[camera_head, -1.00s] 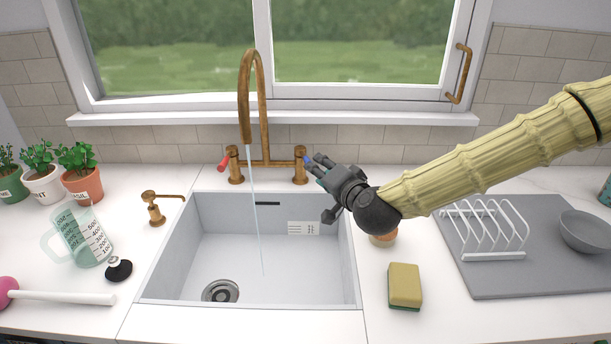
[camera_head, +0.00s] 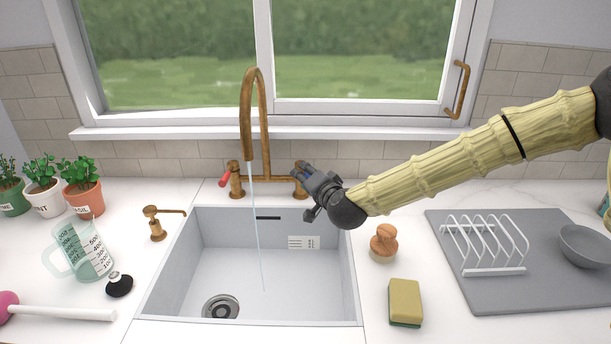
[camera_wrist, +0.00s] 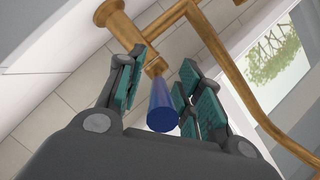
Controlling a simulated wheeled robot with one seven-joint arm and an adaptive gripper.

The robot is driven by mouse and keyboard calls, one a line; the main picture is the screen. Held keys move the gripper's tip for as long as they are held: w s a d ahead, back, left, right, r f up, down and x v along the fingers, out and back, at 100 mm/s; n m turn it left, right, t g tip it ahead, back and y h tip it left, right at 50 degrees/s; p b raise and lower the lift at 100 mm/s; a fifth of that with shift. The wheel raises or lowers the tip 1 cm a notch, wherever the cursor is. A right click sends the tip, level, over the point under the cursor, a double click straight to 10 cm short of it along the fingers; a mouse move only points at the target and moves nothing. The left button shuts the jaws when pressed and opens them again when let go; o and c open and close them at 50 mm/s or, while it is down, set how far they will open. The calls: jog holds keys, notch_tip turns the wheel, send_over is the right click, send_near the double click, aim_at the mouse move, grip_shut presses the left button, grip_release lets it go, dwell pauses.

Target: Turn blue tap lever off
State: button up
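The blue tap lever (camera_wrist: 163,108) sticks out from the brass tap body and lies between my gripper's open fingers in the wrist view. In the head view my gripper (camera_head: 308,177) is at the right tap post (camera_head: 300,190) and mostly hides the blue lever. My gripper (camera_wrist: 160,88) also shows in the wrist view, with teal pads on both sides of the lever. I cannot tell whether a pad touches it. The red lever (camera_head: 226,179) is on the left tap post. Water (camera_head: 257,225) runs in a thin stream from the curved spout (camera_head: 247,115).
The white sink (camera_head: 345,290) lies below the tap. A wooden-handled brush (camera_head: 384,241) and a sponge (camera_head: 405,301) stand right of it. A dish rack (camera_head: 485,243) is on a grey mat (camera_head: 550,290). A soap dispenser (camera_head: 155,224) stands at left. The window sill (camera_head: 350,132) is behind.

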jog(key=shift+w+a, duration=0.1)
jog(key=shift+w, duration=0.1)
grip_shut()
jog(key=shift+a, duration=0.15)
jog(key=shift+a+m+t+h, duration=0.35)
jog(key=shift+a+m+h, duration=0.1)
jog(key=shift+m+h, duration=0.45)
jog(key=shift+a+m+t+h, duration=0.4)
jog(key=shift+m+h, duration=0.3)
jog(key=shift+h, duration=0.4)
